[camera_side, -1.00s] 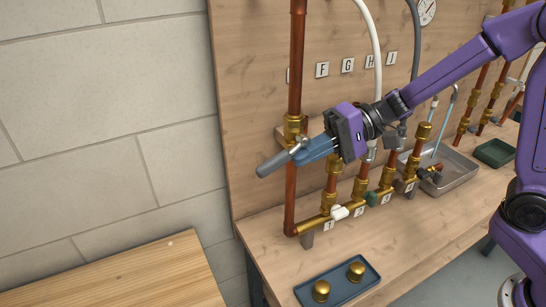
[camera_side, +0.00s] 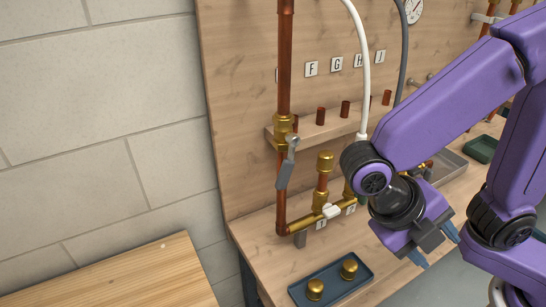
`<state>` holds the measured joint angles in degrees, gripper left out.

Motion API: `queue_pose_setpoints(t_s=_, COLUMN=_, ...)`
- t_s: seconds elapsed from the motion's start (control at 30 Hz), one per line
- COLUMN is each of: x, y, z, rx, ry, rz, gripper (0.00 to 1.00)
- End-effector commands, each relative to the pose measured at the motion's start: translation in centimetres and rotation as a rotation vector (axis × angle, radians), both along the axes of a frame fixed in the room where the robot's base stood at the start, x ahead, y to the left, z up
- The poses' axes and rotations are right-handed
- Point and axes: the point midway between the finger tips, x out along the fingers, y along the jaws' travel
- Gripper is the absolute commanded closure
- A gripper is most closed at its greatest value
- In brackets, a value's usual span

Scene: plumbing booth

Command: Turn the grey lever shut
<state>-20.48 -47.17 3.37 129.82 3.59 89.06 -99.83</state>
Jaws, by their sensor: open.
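The grey lever (camera_side: 286,168) is on a brass valve (camera_side: 283,128) on the tall copper pipe (camera_side: 285,60) at the left of the board. It hangs down from the valve, close to the line of the pipe, its lower end tilted slightly left. My gripper (camera_side: 435,246) is to the right of the lever and well apart from it, over the front of the bench. Its blue fingers point down and to the right, open with nothing between them.
A low brass manifold with a white handle (camera_side: 331,211) runs along the bench right of the pipe. A blue tray (camera_side: 334,288) with two brass caps lies in front. A wooden table (camera_side: 120,278) stands at lower left. My arm hides much of the right side.

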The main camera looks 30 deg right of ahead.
Motion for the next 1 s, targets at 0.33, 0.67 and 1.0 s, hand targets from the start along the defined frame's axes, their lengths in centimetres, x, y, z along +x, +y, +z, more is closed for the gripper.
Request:
queue_pose_setpoints(t_s=0.33, x=6.8, y=1.8, z=3.6, rx=-0.239, ry=-0.188, rz=0.954, gripper=0.49)
queue_pose_setpoints(t_s=0.67, x=8.5, y=10.4, z=10.3, rx=-0.575, ry=-0.404, rz=1.619, gripper=0.49)
queue_pose_setpoints(t_s=1.0, x=6.2, y=16.0, z=12.5, rx=-0.82, ry=-0.563, rz=1.9, gripper=0.49)
